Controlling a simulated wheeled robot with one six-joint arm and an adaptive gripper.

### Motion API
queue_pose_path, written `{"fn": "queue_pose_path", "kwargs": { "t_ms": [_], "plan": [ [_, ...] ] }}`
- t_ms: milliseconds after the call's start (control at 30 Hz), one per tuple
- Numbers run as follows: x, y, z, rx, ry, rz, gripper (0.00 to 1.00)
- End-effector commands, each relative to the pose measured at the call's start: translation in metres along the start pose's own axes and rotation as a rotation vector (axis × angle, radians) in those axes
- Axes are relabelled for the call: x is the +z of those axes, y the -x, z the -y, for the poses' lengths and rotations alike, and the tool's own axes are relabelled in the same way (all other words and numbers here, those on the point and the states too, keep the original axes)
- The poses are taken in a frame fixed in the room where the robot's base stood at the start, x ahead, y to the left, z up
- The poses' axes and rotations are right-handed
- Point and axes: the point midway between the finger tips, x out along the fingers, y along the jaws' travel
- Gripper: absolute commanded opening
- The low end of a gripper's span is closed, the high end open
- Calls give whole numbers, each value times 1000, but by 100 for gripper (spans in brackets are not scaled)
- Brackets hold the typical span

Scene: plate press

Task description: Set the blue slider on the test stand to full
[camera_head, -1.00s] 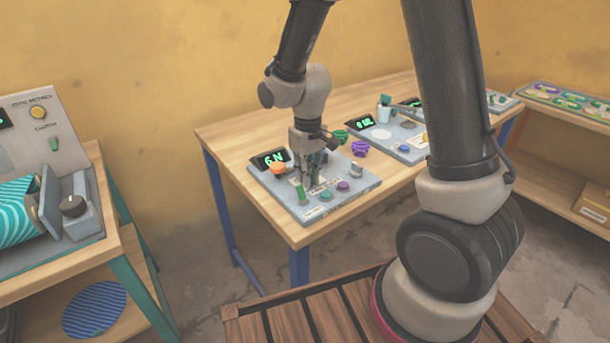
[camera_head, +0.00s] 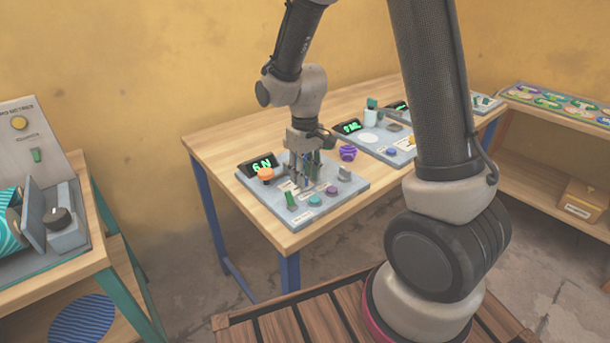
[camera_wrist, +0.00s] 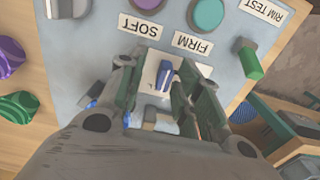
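The test stand (camera_head: 353,191) is a grey panel on the wooden table, with a display (camera_head: 264,163) reading 6 N. My gripper (camera_head: 303,183) points down over its middle and hides the slider in the head view. In the wrist view, the blue slider (camera_wrist: 164,75) stands on a pale plate beside the SOFT and FIRM labels. My gripper's fingers (camera_wrist: 155,88) are apart, one on each side of the slider's line, with a gap visible. I cannot tell whether either finger touches it.
The panel also carries an orange button (camera_head: 265,174), a green switch (camera_head: 291,201), a teal button (camera_head: 315,200), a purple button (camera_head: 331,190) and a grey knob (camera_head: 344,174). A purple cup (camera_head: 347,153) stands behind. A second panel (camera_head: 402,151) lies farther right.

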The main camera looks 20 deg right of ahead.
Motion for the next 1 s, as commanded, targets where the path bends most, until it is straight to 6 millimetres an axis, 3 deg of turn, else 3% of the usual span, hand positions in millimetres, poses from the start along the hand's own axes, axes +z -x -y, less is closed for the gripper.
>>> {"fn": "queue_pose_path", "kwargs": {
  "t_ms": [300, 500, 700, 1000],
  "plan": [
    [-2, 67, -1, 0, 0, -8, 34],
    [-1, 101, -1, 0, 0, -5, 34],
    [0, 113, -1, 0, 0, -2, 34],
    [0, 113, -1, 0, 0, -1, 34]
  ]
}}
